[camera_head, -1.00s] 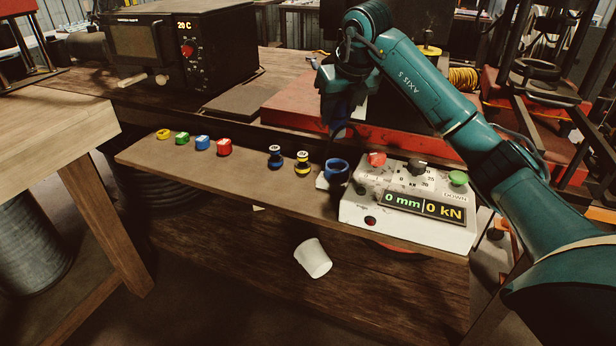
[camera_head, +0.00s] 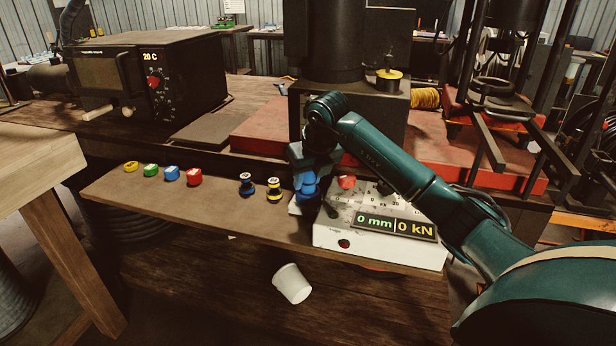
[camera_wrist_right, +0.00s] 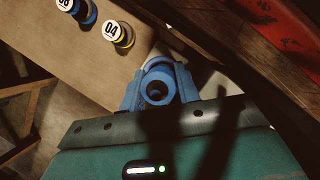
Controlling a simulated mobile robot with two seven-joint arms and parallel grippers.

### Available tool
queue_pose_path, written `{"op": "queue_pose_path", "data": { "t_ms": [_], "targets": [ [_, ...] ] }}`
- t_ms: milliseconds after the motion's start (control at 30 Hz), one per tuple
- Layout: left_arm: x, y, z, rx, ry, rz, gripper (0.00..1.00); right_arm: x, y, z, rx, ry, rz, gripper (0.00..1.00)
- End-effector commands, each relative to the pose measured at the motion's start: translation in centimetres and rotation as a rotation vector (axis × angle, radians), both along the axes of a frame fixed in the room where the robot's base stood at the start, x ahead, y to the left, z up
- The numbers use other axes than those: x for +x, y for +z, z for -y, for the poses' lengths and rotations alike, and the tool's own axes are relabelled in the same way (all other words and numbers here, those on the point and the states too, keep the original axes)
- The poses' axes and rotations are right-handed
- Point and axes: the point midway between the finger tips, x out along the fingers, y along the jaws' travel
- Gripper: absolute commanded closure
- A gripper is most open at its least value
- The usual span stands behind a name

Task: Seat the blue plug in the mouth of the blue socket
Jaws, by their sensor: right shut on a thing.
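My right gripper (camera_head: 306,179) reaches down over the blue socket (camera_head: 309,194) at the left end of the white control box. In the right wrist view its blue fingers are shut on a blue, round, hollow piece, which looks like the blue plug (camera_wrist_right: 157,80). A curved blue rim, apparently the socket's (camera_wrist_right: 160,63), shows just behind the plug. The plug is at or over the socket mouth; I cannot tell how deep it sits, because the fingers hide the contact. My left gripper is out of view.
The white control box (camera_head: 340,236) stands close on the right. To the left on the shelf board (camera_head: 190,213) stand a blue-black piece (camera_head: 247,186), a yellow-black piece (camera_head: 274,192) and several small coloured blocks. A white cup (camera_head: 292,284) is lower down. The board's front is clear.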

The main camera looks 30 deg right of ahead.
Motion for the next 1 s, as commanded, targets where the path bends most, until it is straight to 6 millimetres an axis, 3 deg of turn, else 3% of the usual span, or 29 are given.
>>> {"op": "queue_pose_path", "data": {
  "t_ms": [500, 533, 767, 1000],
  "targets": [
    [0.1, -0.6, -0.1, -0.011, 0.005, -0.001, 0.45, -0.1, -1.6, -0.1, 0.0, -0.001, -0.009, 0.93],
    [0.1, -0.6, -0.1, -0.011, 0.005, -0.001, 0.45, -0.1, -1.7, -0.1, 0.0, -0.001, -0.012, 0.66],
    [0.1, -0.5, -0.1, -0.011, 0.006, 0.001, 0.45, -0.2, -1.9, 0.0, -0.002, -0.002, -0.018, 0.48],
    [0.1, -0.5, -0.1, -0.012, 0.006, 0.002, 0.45, -0.3, -1.9, 0.2, -0.006, -0.005, -0.02, 0.46]
  ]
}}
